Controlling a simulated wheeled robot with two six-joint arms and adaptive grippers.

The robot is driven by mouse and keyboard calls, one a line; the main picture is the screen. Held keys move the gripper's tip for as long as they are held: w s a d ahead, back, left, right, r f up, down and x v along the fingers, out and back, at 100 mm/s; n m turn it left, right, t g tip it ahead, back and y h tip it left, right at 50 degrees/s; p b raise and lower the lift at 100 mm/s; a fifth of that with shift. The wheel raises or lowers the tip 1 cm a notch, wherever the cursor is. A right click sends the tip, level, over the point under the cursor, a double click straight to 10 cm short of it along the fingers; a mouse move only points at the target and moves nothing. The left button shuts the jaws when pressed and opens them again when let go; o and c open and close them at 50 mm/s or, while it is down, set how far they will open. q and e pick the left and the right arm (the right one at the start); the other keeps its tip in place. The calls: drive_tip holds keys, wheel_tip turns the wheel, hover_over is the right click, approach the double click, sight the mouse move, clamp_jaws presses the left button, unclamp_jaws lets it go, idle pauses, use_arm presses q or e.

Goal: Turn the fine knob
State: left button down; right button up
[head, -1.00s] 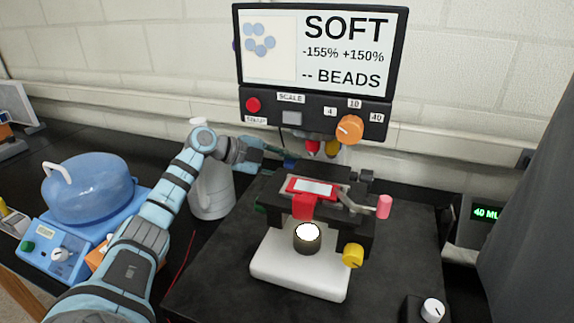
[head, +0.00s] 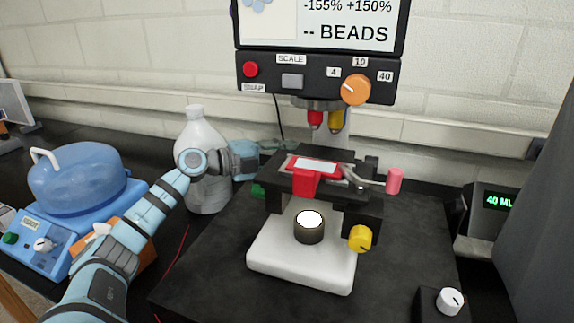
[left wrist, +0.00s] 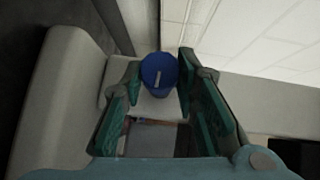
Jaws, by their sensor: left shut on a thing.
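A blue knob (left wrist: 159,72) with a pale mark on its face sits between the two green-padded fingers of my left gripper (left wrist: 160,88) in the left wrist view. The fingers are shut on it. In the head view, my left gripper (head: 262,160) reaches in from the left beside the microscope, at stage height; its fingertips and the blue knob are hidden or too unclear to make out. The microscope has a white base (head: 300,262), a dark stage with a red slide holder (head: 306,180), and a yellow knob (head: 360,238) at its lower right. My right gripper is not in view.
A white bottle (head: 200,130) stands close behind my left wrist. A blue device with a domed lid (head: 75,180) is at left. A pink-tipped lever (head: 394,181) sticks out right of the stage. A monitor panel with an orange dial (head: 355,89) hangs above.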

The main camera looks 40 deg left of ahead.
use_arm(q)
drive_tip(key=shift+f+m+b, duration=0.15)
drive_tip(key=shift+m+b, duration=0.15)
drive_tip(key=shift+b, duration=0.1)
drive_tip(key=c, duration=1.2)
unclamp_jaws()
drive_tip(key=shift+s, duration=0.1)
drive_tip(key=shift+c, duration=0.2)
